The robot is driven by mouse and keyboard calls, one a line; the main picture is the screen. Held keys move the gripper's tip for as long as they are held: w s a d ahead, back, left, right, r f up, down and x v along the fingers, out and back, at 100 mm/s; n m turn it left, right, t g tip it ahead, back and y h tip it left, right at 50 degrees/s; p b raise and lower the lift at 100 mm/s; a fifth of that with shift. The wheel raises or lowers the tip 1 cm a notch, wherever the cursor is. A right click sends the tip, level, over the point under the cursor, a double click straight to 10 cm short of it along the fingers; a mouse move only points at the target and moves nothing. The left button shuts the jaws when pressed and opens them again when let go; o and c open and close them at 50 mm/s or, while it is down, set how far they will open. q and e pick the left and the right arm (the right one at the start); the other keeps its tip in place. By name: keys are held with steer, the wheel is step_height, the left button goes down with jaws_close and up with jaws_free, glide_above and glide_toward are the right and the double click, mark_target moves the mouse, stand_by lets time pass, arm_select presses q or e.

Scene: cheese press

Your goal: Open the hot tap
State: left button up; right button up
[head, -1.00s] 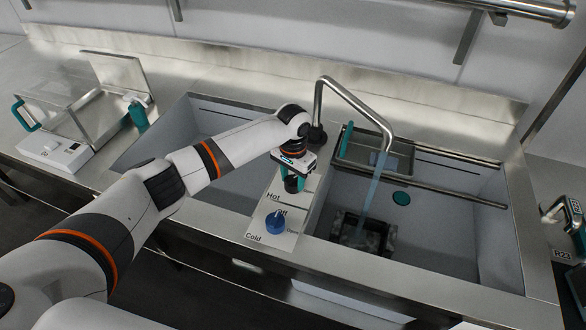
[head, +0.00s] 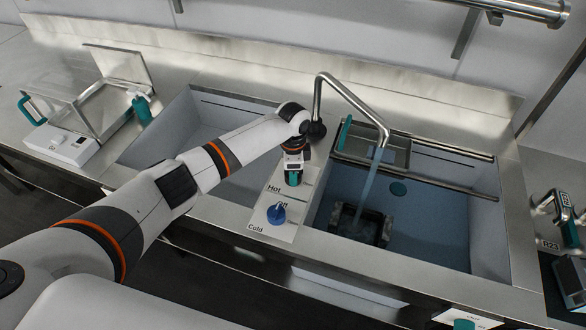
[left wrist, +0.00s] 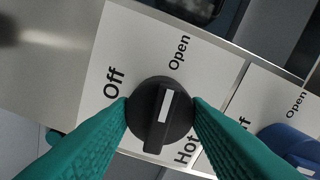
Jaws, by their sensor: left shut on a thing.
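The hot tap knob (left wrist: 152,122) is black with a white pointer stripe. In the left wrist view the stripe points up, towards the "Open" label and away from "Off". My left gripper (left wrist: 160,108) has its teal fingers shut on the knob, one on each side. In the head view my left gripper (head: 293,178) reaches down onto the tap panel (head: 258,212) by the "Hot" label and hides the knob. The blue cold knob (head: 276,214) is nearer, and shows at the right in the left wrist view (left wrist: 290,142). My right gripper is not in view.
Water runs from the steel faucet (head: 351,97) into the right basin (head: 440,215), onto a dark square container (head: 366,226). A tray (head: 392,153) sits at the basin's back. A clear-lidded box (head: 118,100) stands left; a teal-handled device (head: 570,222) is right.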

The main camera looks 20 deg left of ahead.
arm_select(q)
steer(key=shift+m, duration=0.5)
steer(key=o, duration=1)
step_height(320, 180, up, 12)
steer(key=shift+r+b, duration=0.1)
steer(key=shift+b, duration=0.7)
